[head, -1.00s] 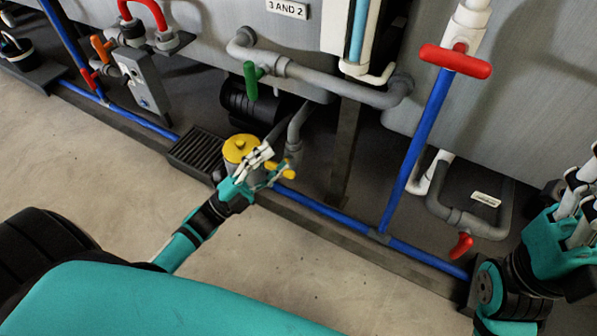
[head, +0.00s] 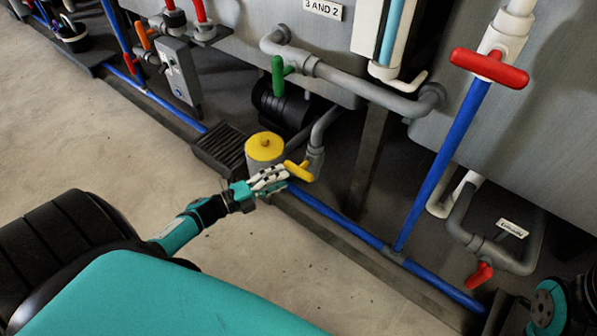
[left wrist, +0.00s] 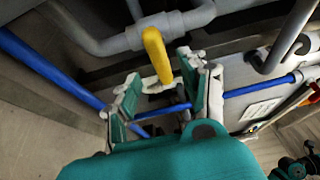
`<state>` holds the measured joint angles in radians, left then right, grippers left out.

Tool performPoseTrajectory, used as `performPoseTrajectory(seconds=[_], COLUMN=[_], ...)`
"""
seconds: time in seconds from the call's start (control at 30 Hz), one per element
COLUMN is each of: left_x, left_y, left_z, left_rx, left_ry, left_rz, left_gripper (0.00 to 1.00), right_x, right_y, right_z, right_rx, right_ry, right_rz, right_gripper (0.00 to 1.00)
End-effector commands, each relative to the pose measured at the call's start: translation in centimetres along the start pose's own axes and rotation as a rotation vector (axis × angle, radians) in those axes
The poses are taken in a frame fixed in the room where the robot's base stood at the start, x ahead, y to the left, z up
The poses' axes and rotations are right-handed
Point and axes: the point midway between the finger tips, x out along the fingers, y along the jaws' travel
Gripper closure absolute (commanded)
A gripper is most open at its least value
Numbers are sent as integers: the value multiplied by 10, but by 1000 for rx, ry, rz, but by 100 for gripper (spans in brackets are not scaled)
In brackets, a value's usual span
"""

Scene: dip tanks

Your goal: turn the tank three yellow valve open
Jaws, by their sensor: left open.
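The yellow valve handle (head: 298,170) sits on a grey pipe elbow low in front of the tanks. In the left wrist view the yellow handle (left wrist: 157,54) points down toward the gap between my fingers. My left gripper (head: 281,176) is open beside the handle in the head view, and its open fingers (left wrist: 158,84) also show in the left wrist view. The handle's lower end reaches the mouth of the gap; I cannot tell whether a finger touches it. At the right edge of the head view part of my right arm shows, but its fingers are out of frame.
A grey canister with a yellow lid (head: 265,147) stands just left of the valve. A green-handled valve (head: 278,76), a red-handled valve (head: 489,68) and a small red valve (head: 479,275) are nearby. A blue pipe (head: 340,218) runs low along the floor. Open floor lies in front.

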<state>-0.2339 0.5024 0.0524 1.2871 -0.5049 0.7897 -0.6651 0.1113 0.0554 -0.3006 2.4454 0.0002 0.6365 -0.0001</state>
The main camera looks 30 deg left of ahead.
Motion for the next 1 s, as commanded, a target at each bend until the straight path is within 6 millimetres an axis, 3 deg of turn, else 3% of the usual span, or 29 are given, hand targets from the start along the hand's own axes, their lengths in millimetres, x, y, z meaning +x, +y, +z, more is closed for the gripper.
performPoseTrajectory(seconds=[0.1,0.3,0.73,1.0], left_x=[26,54,64,64], left_y=[2,2,0,0], left_z=[0,0,0,0], left_rx=[0,-2,-2,-2], left_ry=[0,0,-1,0], left_rz=[-3,-2,0,0], left_gripper=[56,56,56,90], right_x=[1,6,10,10], right_y=[-1,-3,-3,-3], right_z=[-3,-6,-7,-6], right_rx=[-4,-7,-9,-9], right_ry=[25,51,59,59], right_rz=[-9,-20,-25,-25], right_gripper=[56,56,56,56])
